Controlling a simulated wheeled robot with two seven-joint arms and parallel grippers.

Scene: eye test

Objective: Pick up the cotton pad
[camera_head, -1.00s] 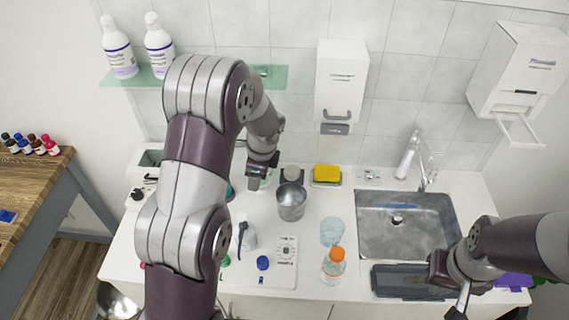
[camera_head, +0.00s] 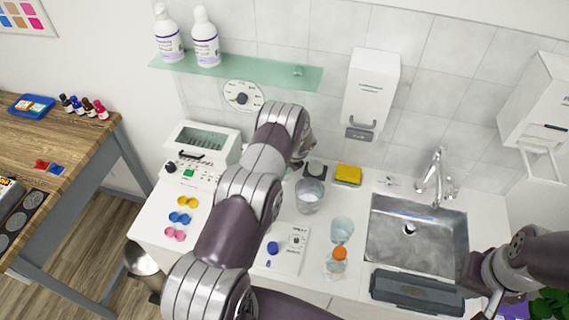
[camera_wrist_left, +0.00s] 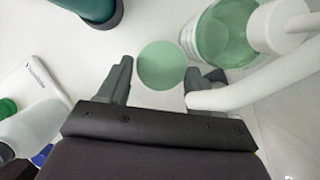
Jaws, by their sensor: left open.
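A flat, round, pale green disc (camera_wrist_left: 160,65), which looks like the cotton pad, shows in the left wrist view. It lies between the two dark fingers of my left gripper (camera_wrist_left: 165,78), with gaps on both sides. The left gripper is open and holds nothing. A white piece shows just below the disc; I cannot tell what it is. In the head view my left arm hides most of the left gripper, and I cannot make out the pad. My right gripper (camera_head: 482,290) is over the counter's front right, by the sink; its fingers are unclear.
A green and white bottle (camera_wrist_left: 222,35) with a white tube stands close by the right finger. A dark green round object (camera_wrist_left: 95,8) is at upper left.

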